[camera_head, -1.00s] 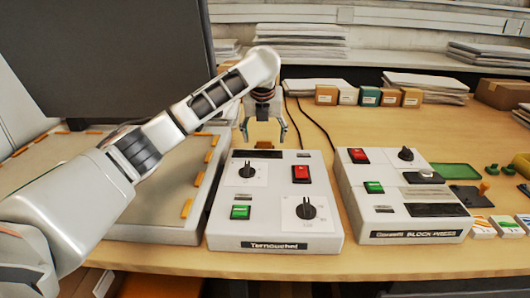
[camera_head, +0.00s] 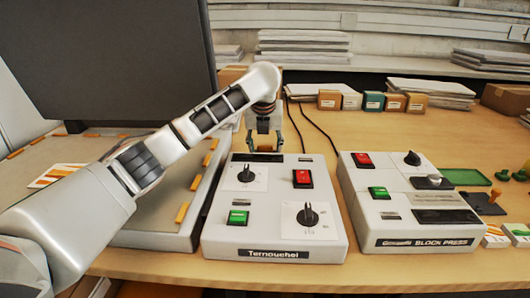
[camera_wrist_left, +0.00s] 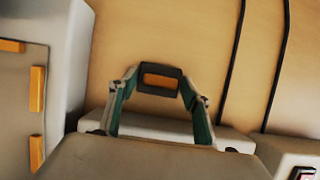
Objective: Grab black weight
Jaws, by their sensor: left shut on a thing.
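My left gripper (camera_head: 265,147) reaches down behind the left control box, at its back edge. In the left wrist view its two green-lined fingers (camera_wrist_left: 160,90) are shut on the black weight (camera_wrist_left: 142,84), a small dark block with an orange-brown middle. The fingers press on its left and right ends. In the head view the weight is small and mostly hidden between the fingers. My right gripper is not in view.
The left control box (camera_head: 275,228) has switches and dials. A second box marked BLOCK PRESS (camera_head: 405,215) stands to its right. Small cartons (camera_head: 372,101) line the back. Black cables (camera_head: 318,130) run behind the left box. Bare tabletop lies between.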

